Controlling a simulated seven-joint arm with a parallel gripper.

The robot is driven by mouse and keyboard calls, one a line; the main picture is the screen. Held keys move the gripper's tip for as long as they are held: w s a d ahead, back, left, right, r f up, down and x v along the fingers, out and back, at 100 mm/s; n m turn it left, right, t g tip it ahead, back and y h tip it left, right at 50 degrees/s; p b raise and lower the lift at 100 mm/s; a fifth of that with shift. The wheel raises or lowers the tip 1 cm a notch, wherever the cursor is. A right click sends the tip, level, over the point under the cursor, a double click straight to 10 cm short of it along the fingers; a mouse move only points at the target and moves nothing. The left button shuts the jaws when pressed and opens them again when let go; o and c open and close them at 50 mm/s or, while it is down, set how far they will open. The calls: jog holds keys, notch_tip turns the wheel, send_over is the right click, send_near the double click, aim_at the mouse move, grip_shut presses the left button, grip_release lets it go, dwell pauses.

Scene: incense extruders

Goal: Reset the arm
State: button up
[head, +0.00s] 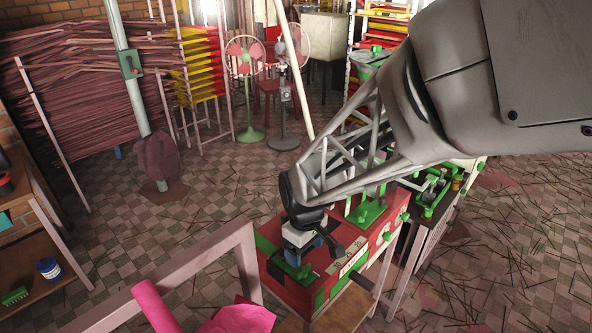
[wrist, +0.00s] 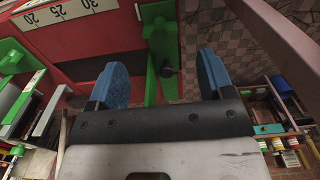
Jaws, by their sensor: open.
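My arm reaches in from the upper right of the head view. My gripper (head: 318,252) points down close over the front end of a red and green machine. In the wrist view my gripper (wrist: 160,75) shows two blue fingers set wide apart with nothing held between them.
A pale metal frame (head: 178,275) and bright pink material (head: 238,318) are at the front. Fans (head: 245,58) stand behind. Open checkered floor lies at left.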

dwell(0.3)
jog(key=s+d+r+m+t, duration=0.2)
jog(key=s+d+r+m, duration=0.7)
jog(key=s+d+r, duration=0.5)
notch_tip(320, 180, up, 3)
jog(key=s, duration=0.2)
jog(key=shift+s+d+t, duration=0.3)
jog(key=shift+s+d, duration=0.05)
dwell(1.4)
